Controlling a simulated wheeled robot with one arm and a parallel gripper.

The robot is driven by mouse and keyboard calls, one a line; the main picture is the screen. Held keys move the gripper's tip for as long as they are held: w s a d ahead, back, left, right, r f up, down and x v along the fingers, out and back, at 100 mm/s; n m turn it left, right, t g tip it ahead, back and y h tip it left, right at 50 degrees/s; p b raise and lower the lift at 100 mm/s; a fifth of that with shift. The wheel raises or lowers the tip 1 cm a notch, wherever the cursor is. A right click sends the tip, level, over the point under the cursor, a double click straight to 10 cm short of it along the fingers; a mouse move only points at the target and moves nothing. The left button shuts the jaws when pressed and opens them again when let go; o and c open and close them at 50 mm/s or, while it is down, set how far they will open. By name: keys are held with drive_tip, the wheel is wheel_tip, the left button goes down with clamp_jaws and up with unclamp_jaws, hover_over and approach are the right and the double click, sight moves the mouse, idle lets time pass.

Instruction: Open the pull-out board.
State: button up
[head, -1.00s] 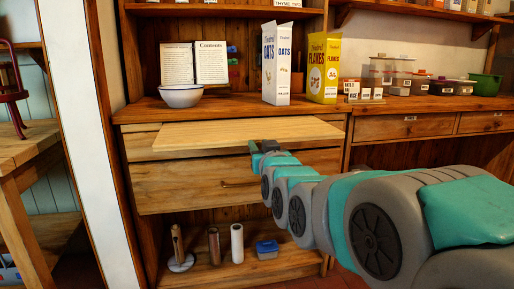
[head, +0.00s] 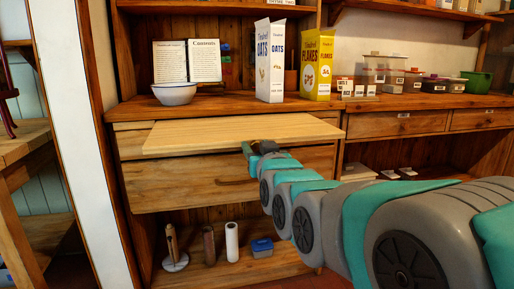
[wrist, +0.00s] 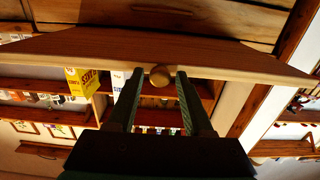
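The pull-out board (head: 240,132) is a pale wooden panel that sticks out from under the counter, above a drawer. In the wrist view its underside (wrist: 160,48) and front edge cross the upper picture, and a round wooden knob (wrist: 160,76) sits on that edge. My gripper (head: 256,148) is at the middle of the board's front edge. In the wrist view its two fingers stand apart on either side of the knob, with a visible gap on each side. The gripper is open and holds nothing. The head view hides the knob behind the gripper.
The wide drawer (head: 165,185) below the board is shut. On the counter (head: 225,104) stand a white bowl (head: 174,93), an oats box (head: 270,60) and a yellow flakes box (head: 317,65). Rolls and a blue container (head: 262,247) stand on the low shelf.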

drive_tip(key=shift+o, duration=0.5)
drive_tip(key=v, duration=0.7)
drive_tip(key=shift+s, duration=0.4)
drive_tip(key=shift+d, duration=0.1)
drive_tip(key=s+d+f+g+h+p, duration=0.1)
drive_tip(key=s+d+f+g, duration=0.2)
drive_tip(key=f, duration=0.4)
drive_tip(key=s+d+f+m+g+h, duration=0.1)
drive_tip(key=s+d+f+g, duration=0.25)
drive_tip(key=f, duration=0.25)
drive_tip(key=s+d+f+g+h+p, duration=0.1)
drive_tip(key=s+d+f+g+h, duration=0.15)
drive_tip(key=f, duration=0.45)
drive_tip(key=s+d+f+g, duration=0.2)
drive_tip(key=s+g, duration=0.1)
drive_tip(key=s, duration=0.5)
drive_tip(key=s+d+f+m+g, duration=0.1)
drive_tip(key=s+d+f+g, duration=0.1)
drive_tip(key=s, duration=0.6)
drive_tip(key=s+d+f+m+g, duration=0.1)
drive_tip(key=s+d+f+g, duration=0.1)
drive_tip(key=s+g, duration=0.3)
drive_tip(key=s+f+p, duration=0.1)
drive_tip(key=s, duration=0.2)
drive_tip(key=shift+s, duration=0.3)
